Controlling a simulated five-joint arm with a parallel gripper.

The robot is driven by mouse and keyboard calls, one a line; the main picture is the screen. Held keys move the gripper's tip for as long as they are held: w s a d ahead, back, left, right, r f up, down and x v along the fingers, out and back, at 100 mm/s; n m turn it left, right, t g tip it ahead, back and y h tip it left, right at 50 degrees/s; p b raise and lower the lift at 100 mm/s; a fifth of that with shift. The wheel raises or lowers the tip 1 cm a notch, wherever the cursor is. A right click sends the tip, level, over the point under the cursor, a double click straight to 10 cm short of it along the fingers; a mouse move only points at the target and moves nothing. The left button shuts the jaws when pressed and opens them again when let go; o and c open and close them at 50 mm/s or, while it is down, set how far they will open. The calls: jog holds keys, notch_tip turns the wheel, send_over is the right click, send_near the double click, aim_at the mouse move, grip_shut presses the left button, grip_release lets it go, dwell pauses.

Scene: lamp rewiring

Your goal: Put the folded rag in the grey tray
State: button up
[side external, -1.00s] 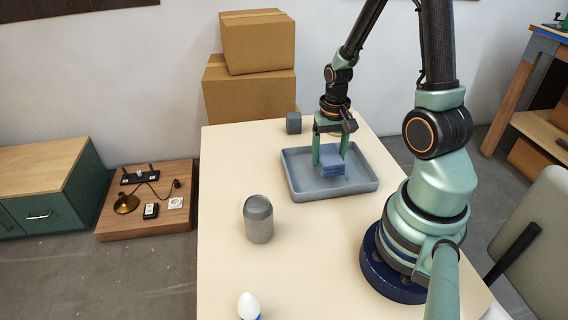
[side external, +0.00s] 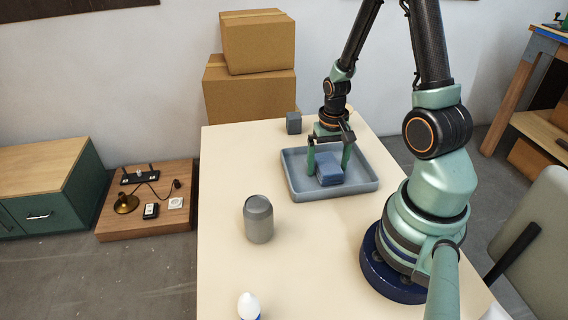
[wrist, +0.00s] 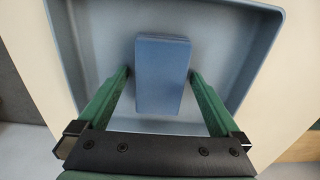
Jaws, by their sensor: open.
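The folded rag (side external: 329,172) is a small blue block-like bundle lying in the grey tray (side external: 365,187). In the wrist view the rag (wrist: 162,72) rests on the floor of the tray (wrist: 235,30), clear of its walls. My gripper (side external: 329,163) is open, with one green finger on each side of the rag. In the wrist view a gap shows between the rag and each fingertip of my gripper (wrist: 160,76).
A grey can (side external: 258,218) stands on the table in front of the tray. A small dark cube (side external: 293,123) sits behind the tray. A white bottle (side external: 249,306) is at the near edge. The table (side external: 310,255) is clear between can and arm base.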

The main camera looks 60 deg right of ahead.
aim_at(328, 162)
jog(key=shift+r, duration=0.15)
notch_tip(328, 162, up, 12)
jog(key=w+a+r+n+t, duration=0.3)
jog(key=a+r+n+t, duration=0.2)
jog(key=a+r+n, duration=0.4)
jog(key=a+r, duration=0.3)
jog(key=a, duration=0.3)
jog(key=shift+a+t, duration=0.3)
